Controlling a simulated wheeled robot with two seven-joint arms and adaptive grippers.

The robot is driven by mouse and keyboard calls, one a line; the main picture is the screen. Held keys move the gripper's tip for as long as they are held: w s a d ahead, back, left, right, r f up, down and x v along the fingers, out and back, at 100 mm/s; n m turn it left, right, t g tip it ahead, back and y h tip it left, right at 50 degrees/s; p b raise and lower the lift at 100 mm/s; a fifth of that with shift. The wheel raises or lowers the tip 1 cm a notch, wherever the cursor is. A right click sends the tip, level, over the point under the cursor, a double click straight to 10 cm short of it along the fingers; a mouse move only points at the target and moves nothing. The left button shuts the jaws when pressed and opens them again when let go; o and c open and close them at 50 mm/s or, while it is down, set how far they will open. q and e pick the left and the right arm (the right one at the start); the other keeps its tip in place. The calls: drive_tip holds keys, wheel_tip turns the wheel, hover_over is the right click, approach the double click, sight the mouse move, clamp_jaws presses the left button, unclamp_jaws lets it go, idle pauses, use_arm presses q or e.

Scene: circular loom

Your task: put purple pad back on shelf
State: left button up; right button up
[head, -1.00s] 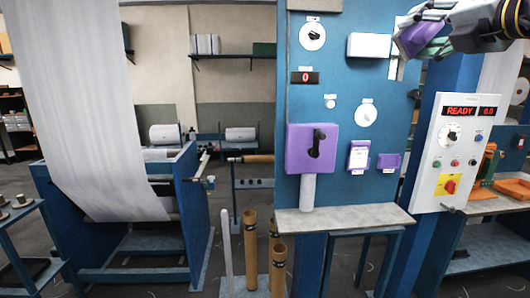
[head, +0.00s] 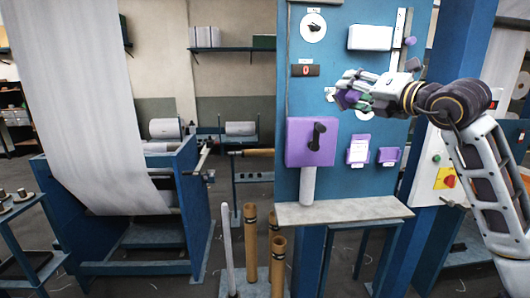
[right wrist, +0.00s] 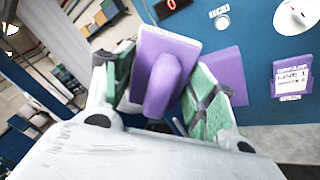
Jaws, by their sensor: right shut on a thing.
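My right gripper (head: 352,92) is raised in front of the blue panel, up and right of the purple box. In the right wrist view its green-padded fingers (right wrist: 165,90) are shut on a purple pad (right wrist: 166,72) with a raised grip on a pale plate. In the head view the pad is mostly hidden by the fingers. My left gripper is out of view.
The blue panel (head: 340,20) carries a purple box (head: 298,143) with a black handle, purple-framed cards (head: 359,151), knobs and a white box (head: 370,37). A blue roll stand (head: 185,225) with white cloth is at left.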

drive_tip(key=w+a+f+y, duration=0.15)
drive_tip(key=a+f, duration=0.25)
drive_tip(key=f, duration=1.2)
drive_tip(key=w+a+f, duration=0.2)
drive_tip(key=a+f, duration=0.1)
drive_tip(key=f, duration=1.3)
drive_tip(key=s+d+f+m+h, duration=0.1)
drive_tip(key=s+d+f+h, duration=0.1)
drive_tip(key=s+f, duration=0.4)
drive_tip(key=s+d+f+m+t+h, duration=0.1)
drive_tip(key=s+f+h, duration=0.3)
drive_tip(key=f, duration=0.9)
drive_tip(key=s+d+f+m+h, duration=0.3)
drive_tip(key=s+f, duration=0.4)
drive_tip(key=f, duration=0.2)
drive_tip(key=shift+s+d+f+t, duration=0.2)
drive_tip(key=shift+s+f+t, duration=0.05)
drive_tip(key=shift+s+t, duration=0.15)
drive_tip(key=shift+d, duration=0.1)
